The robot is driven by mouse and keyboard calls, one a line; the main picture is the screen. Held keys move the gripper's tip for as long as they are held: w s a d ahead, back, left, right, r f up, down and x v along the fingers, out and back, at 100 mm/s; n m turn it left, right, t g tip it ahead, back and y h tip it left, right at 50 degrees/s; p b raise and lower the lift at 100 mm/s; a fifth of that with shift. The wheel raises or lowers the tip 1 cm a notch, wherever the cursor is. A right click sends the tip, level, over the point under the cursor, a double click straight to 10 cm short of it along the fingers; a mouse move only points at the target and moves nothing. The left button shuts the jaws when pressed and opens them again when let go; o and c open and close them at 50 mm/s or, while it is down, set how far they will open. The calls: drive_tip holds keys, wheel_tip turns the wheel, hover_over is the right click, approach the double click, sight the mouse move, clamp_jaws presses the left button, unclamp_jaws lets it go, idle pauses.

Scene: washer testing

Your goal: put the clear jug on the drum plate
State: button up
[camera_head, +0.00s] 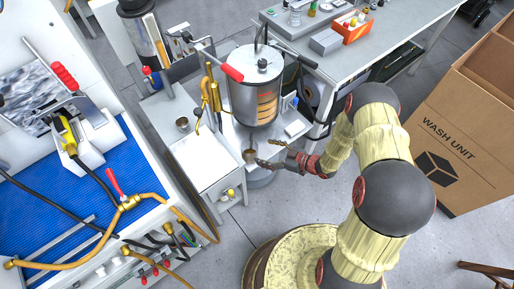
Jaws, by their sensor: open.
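A steel drum (256,96) with a lid and an orange-banded window stands in the middle. A small dull vessel (250,156), perhaps the clear jug, stands under the drum at this base. It is too small to tell if it is see-through. My gripper (265,153) is open and empty, with its fingers pointing left towards the vessel. The fingertips are close to it; I cannot tell if they touch.
A white cabinet (207,170) with a metal cup (182,124) and brass pipe stands left of the drum. A blue-matted bench (50,205) with hoses is at far left. A grey table (395,40) with glassware is behind. A cardboard box (455,150) stands right.

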drive_tip(key=v, duration=0.5)
drive_tip(key=w+d+r+m+t+h, duration=0.2)
drive_tip(key=w+d+r+h, duration=0.5)
drive_tip(key=w+d+r, duration=0.45)
drive_tip(key=d+r+m+h, duration=0.1)
drive_tip(key=d+r+h, duration=0.1)
drive_tip(key=r, duration=0.7)
drive_tip(key=d+r+m+h, duration=0.2)
drive_tip(key=r, duration=0.6)
drive_tip(key=s+r+m+g+h, duration=0.1)
drive_tip(key=s+r+m+h, duration=0.15)
drive_tip(key=s+r, duration=0.85)
drive_tip(key=s+a+r+m+g, duration=0.1)
drive_tip(key=s+a+r, duration=0.1)
drive_tip(key=s, duration=0.5)
drive_tip(key=s+a+r+m+g+y, duration=0.1)
drive_tip(key=s+a, duration=0.2)
drive_tip(key=s, duration=0.4)
drive_tip(key=s+a+r+m+y, duration=0.1)
drive_tip(key=s+a+r+m, duration=0.1)
drive_tip(key=s, duration=0.5)
drive_tip(key=shift+s+a+r+g+p, duration=0.25)
drive_tip(key=shift+a+r+g+p, duration=0.15)
drive_tip(key=shift+a, duration=0.3)
